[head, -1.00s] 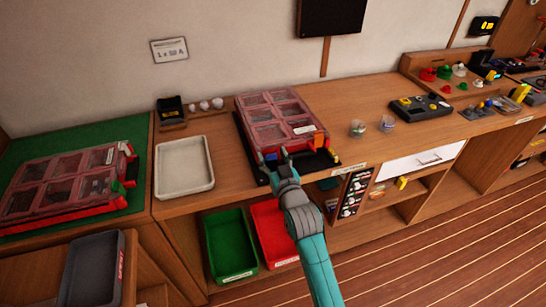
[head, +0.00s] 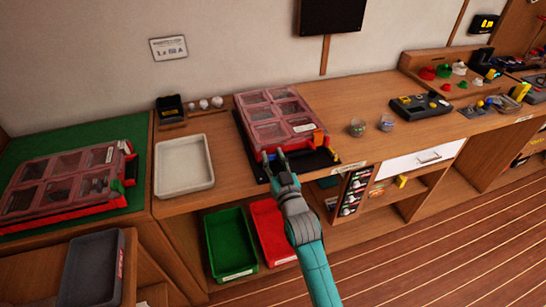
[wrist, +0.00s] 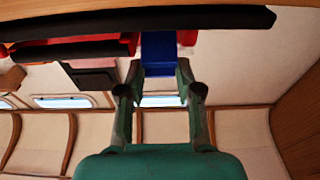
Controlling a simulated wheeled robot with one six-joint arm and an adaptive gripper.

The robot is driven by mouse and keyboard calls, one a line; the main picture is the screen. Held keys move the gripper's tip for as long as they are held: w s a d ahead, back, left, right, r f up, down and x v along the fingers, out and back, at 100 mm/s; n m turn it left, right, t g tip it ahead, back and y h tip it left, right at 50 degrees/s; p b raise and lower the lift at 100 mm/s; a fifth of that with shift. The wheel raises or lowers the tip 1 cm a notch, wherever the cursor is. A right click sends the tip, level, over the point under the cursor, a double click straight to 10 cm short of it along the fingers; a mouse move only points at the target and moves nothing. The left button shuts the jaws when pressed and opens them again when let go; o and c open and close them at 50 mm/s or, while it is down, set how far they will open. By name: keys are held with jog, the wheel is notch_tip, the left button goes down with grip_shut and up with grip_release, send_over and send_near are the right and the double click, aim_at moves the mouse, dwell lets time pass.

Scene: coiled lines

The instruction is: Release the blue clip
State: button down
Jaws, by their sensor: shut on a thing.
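The blue clip (wrist: 158,50) is at the front edge of a red case with a clear compartment lid (head: 279,118). In the wrist view my gripper (wrist: 158,76) has one finger on each side of the clip and is shut on it. In the head view my gripper (head: 275,158) reaches the case's front edge, left of its middle, and largely hides the clip. The case lies on a black mat (head: 318,160) on the bench, its lid down. An orange-red clip (head: 320,139) shows at the case's front right corner.
A white tray (head: 184,190) lies left of the case, two small jars (head: 357,127) to its right. Green (head: 230,245) and red (head: 268,222) bins sit below the bench edge. A second red case (head: 66,185) lies on a green mat at left.

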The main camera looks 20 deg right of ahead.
jog(key=c, duration=0.8)
grip_release()
jog(key=shift+o, duration=0.2)
jog(key=shift+s, duration=0.1)
jog(key=s+f, duration=0.1)
jog(key=s, duration=1)
jog(key=shift+s+f, duration=0.35)
jog(key=s+f+g, duration=0.1)
jog(key=s+f, duration=0.3)
jog(key=s, duration=0.6)
jog(key=s+f+g, duration=0.1)
jog(key=s+f, duration=0.3)
jog(key=s, duration=0.6)
jog(key=s+r+g, duration=0.2)
jog(key=s+r, duration=0.1)
jog(key=s, duration=1.7)
jog(key=shift+s+g, duration=0.3)
jog(key=shift+g, duration=0.1)
